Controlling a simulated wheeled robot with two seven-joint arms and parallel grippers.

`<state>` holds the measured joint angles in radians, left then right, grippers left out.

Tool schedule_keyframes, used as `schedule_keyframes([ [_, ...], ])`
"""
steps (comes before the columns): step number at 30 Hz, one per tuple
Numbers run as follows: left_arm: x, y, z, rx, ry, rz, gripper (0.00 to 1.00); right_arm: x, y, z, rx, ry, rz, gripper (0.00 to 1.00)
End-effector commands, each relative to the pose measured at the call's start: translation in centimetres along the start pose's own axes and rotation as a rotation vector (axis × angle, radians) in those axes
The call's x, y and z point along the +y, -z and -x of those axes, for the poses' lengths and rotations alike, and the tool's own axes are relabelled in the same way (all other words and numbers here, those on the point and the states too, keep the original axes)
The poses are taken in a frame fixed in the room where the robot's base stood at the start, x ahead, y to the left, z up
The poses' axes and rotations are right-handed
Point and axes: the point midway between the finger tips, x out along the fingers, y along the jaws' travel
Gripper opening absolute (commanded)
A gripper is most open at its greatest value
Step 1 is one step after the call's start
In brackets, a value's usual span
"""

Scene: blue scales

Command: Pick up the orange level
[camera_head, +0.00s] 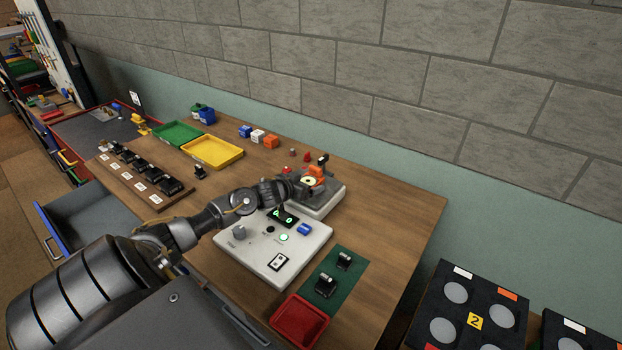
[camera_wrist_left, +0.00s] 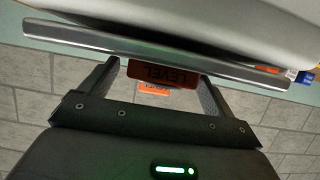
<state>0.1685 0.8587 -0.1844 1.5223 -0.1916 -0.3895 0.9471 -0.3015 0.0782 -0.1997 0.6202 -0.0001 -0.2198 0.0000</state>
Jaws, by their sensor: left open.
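The orange level (camera_head: 316,172) is at the white scale unit (camera_head: 330,197) near the back of the table. In the left wrist view a dark orange-red block marked LEVEL (camera_wrist_left: 163,74) shows between the two fingers, its lettering upside down. My left gripper (camera_head: 305,182) is at the level and partly covers it in the head view. Its fingers (camera_wrist_left: 155,85) are open, with gaps on both sides of the block. A pale rounded body and a metal bar fill the top of the wrist view. My right gripper is not in view.
A white control box (camera_head: 265,250) with a green display stands in front of the scale. A red tray (camera_head: 299,322) and a green mat (camera_head: 325,291) with black weights lie at the front. Yellow (camera_head: 212,152) and green (camera_head: 178,135) trays and small coloured blocks stand left.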

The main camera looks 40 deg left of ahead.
Motion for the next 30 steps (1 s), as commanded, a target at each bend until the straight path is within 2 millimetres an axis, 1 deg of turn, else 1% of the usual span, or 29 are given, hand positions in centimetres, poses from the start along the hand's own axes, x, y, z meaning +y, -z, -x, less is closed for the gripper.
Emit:
schedule_keyframes([
  [7, -0.03, -0.04, -0.17, 0.0, 0.001, -0.001, 0.89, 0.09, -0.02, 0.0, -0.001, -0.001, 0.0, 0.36],
  [18, -0.03, -0.03, -0.15, 0.0, 0.001, -0.001, 0.41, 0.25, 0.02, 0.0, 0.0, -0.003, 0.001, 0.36],
  [19, -0.04, 0.01, -0.14, 0.001, 0.001, -0.001, 0.4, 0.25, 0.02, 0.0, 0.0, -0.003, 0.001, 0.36],
  [20, -0.04, 0.01, -0.14, 0.001, 0.001, -0.001, 0.36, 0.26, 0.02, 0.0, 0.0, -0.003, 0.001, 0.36],
  [26, -0.05, 0.08, -0.11, 0.001, 0.001, -0.001, 0.36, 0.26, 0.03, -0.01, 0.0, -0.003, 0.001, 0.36],
  [30, -0.03, 0.68, 0.09, 0.002, 0.0, 0.0, 0.36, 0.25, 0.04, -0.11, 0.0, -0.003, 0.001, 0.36],
])
